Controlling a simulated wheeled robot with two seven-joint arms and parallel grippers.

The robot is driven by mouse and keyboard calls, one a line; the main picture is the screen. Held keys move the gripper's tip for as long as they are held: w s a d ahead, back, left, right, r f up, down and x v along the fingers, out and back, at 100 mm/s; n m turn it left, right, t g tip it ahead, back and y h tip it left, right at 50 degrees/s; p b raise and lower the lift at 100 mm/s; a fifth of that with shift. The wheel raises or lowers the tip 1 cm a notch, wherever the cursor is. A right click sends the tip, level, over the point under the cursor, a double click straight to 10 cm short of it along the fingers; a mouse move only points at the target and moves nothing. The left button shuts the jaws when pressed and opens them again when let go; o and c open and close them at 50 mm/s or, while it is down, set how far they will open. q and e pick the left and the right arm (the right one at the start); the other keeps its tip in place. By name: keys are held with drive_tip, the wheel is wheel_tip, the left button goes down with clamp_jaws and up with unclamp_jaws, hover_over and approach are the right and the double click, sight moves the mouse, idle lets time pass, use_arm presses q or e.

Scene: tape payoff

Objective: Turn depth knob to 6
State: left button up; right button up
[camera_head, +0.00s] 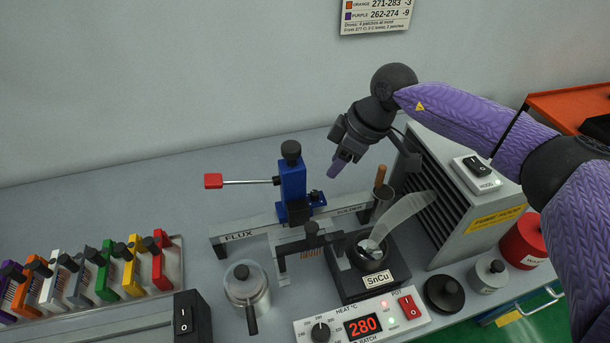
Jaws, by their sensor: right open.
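A blue dipping head (293,186) stands on the rail between the words FLUX and SOLDER. A black knob (291,149) sits on top of it; no label or number on this knob is readable, so I cannot tell its setting or confirm it is the depth knob. A lever with a red grip (213,181) sticks out to the left. My right gripper (339,168) is open, to the right of the blue head and apart from it, pointing down and left. My left gripper is not in view.
The solder pot (370,285) labelled SnCu stands in front, near a heat panel (362,326) reading 280. A flux jar (247,288) is left of it. A louvred grey box (465,210) stands right. Coloured clips fill a rack (170,270) at left.

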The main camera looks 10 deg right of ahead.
sight(317, 193)
drive_tip(key=x, duration=0.2)
drive_tip(key=b+x, duration=0.1)
drive_tip(key=x, duration=0.2)
drive_tip(key=b+x, duration=0.1)
drive_tip(key=x, duration=0.1)
drive_tip(key=shift+s+f, duration=0.2)
drive_tip(key=shift+f, duration=0.25)
drive_tip(key=shift+a+f, duration=0.25)
drive_tip(key=shift+f, duration=0.2)
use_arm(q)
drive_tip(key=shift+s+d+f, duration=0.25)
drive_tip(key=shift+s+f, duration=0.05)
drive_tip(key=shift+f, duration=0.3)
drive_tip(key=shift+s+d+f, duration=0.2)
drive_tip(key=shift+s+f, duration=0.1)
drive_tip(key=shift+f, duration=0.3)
use_arm(e)
drive_tip(key=shift+c, duration=0.6)
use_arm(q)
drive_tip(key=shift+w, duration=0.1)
use_arm(e)
clamp_jaws()
